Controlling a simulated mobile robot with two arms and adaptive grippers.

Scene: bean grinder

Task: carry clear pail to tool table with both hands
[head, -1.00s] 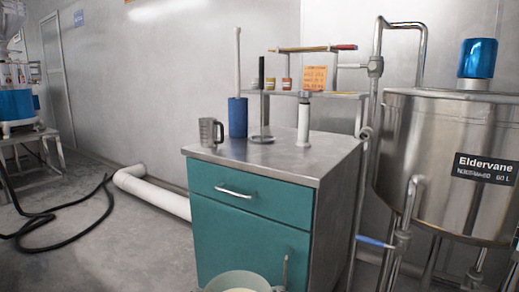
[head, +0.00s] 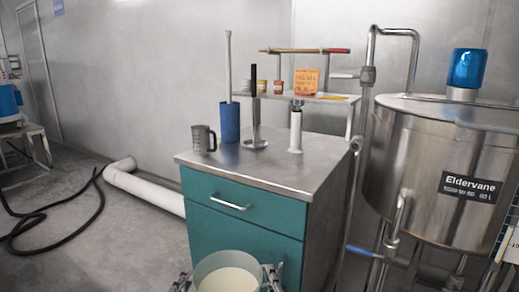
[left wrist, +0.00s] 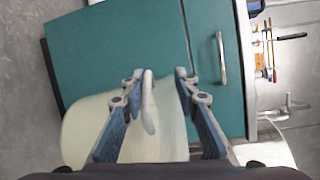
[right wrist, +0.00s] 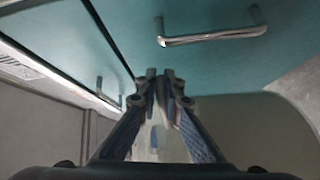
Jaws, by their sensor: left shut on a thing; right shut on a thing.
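The clear pail (head: 228,271) is at the bottom of the head view, holding pale contents, in front of the teal cabinet. My left gripper (head: 183,280) is at its left side and my right gripper (head: 272,277) at its right side. In the left wrist view the left gripper (left wrist: 160,82) is shut on a handle of the pail (left wrist: 85,130). In the right wrist view the right gripper (right wrist: 163,82) is shut on the pail's other side (right wrist: 250,125). The tool table (head: 270,165) has a bare steel front on its top. The pail's base is out of view.
On the table stand a grey measuring jug (head: 203,138), a blue cylinder (head: 229,122), a black-handled tamper (head: 254,110) and a white-handled tool (head: 296,130). A steel Eldervane tank (head: 430,165) stands right. A black hose (head: 70,225) and white pipe (head: 145,190) lie on the floor at left.

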